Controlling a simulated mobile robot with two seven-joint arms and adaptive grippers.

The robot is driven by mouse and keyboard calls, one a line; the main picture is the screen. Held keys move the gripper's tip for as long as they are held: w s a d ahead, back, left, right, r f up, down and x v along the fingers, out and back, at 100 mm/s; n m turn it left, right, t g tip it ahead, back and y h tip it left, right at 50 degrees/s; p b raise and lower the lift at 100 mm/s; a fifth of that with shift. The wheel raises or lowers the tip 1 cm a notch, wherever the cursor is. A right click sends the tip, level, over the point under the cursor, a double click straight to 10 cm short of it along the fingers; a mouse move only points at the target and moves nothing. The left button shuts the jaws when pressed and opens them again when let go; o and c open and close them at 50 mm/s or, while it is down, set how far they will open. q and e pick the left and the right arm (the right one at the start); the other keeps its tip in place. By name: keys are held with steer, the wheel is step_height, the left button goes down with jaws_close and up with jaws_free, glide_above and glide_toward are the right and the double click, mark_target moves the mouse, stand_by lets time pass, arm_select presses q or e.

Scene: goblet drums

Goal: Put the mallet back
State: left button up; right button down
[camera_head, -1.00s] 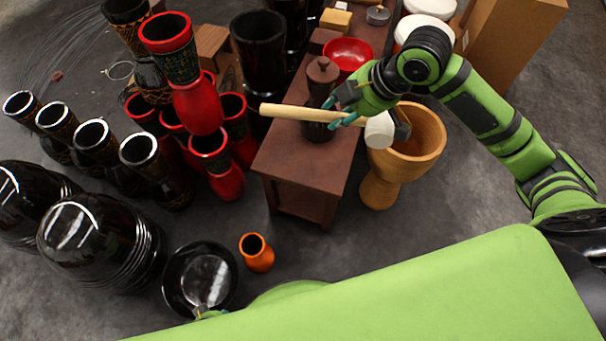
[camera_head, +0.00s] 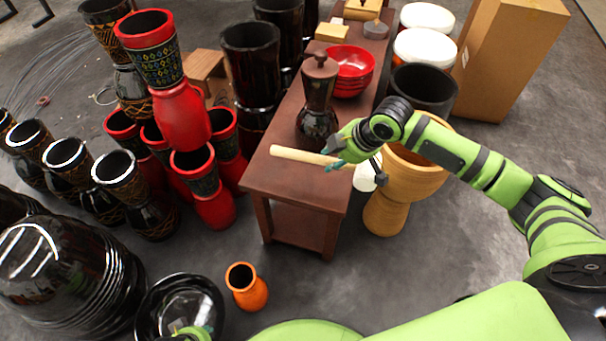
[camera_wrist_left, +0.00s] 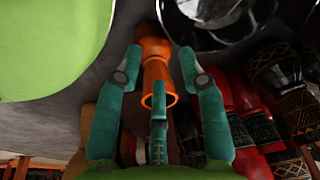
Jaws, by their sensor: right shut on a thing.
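The mallet has a pale wooden handle (camera_head: 297,155) and a white head (camera_head: 366,178). My right gripper (camera_head: 343,160) is shut on the handle near the head. The handle lies over the near end of the brown table (camera_head: 285,182), and the head sticks out past its right edge, by the wooden goblet drum (camera_head: 385,210). I cannot tell whether the handle touches the table top. My left gripper (camera_wrist_left: 160,75) is open and empty in the left wrist view, with an orange vase (camera_wrist_left: 156,62) beyond its fingers.
A dark lidded grinder (camera_head: 318,105) stands on the table just behind the handle, with a red bowl (camera_head: 350,72) farther back. Red drums (camera_head: 182,115) crowd the left side. The orange vase (camera_head: 247,287) stands on the floor, beside a black glossy drum (camera_head: 180,300).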

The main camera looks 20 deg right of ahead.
steer(key=w+a+f, duration=0.1)
steer(key=a, duration=0.1)
steer(key=w+a+f+b, duration=0.1)
steer(key=w, duration=0.1)
steer(key=w+a+f, duration=0.1)
steer(key=a+f, duration=0.1)
steer(key=shift+w+a+b, duration=0.15)
steer(key=shift+a+b, duration=0.2)
step_height(320, 180, down, 4)
steer(key=shift+r+b, duration=0.1)
steer(key=shift+b, duration=0.6)
arm_select(q)
step_height(320, 180, up, 8)
steer(key=w, duration=0.1)
steer(key=shift+w+r+t, duration=0.2)
steer(key=shift+w+t, duration=0.05)
steer(key=shift+t, duration=0.05)
arm_select(e)
steer(key=shift+f, duration=0.2)
steer(key=c, duration=0.9)
jaws_free()
steer(key=shift+f, duration=0.2)
steer(key=shift+o, duration=0.2)
